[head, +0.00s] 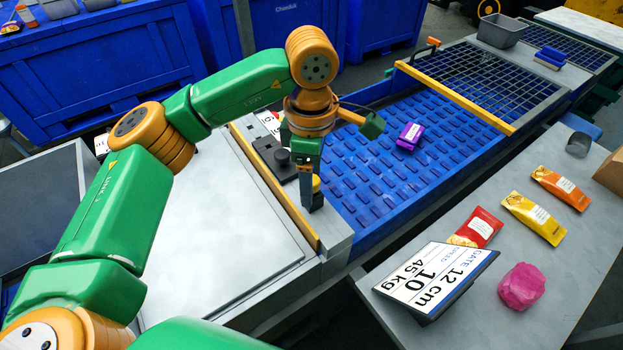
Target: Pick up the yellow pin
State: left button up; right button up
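A small yellow pin (317,183) shows at the near right end of the grey ledge beside the blue belt. My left gripper (311,200) points down right at the pin, with its dark fingers around or just in front of it. The fingers hide part of the pin, and I cannot tell whether they are closed on it. My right gripper is not in view.
A black fixture (272,158) with a round knob stands on the ledge just behind the gripper. A purple packet (410,134) lies on the blue belt (375,190). The right table holds a tilted sign (437,280), a pink lump (521,287) and several pouches. The grey panel (215,220) at left is clear.

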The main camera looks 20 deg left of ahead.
pick_arm(q)
jog(key=shift+w+f, duration=0.1)
jog(key=shift+f, duration=0.25)
jog(key=c, duration=1.1)
grip_shut()
jog(key=shift+r, duration=0.15)
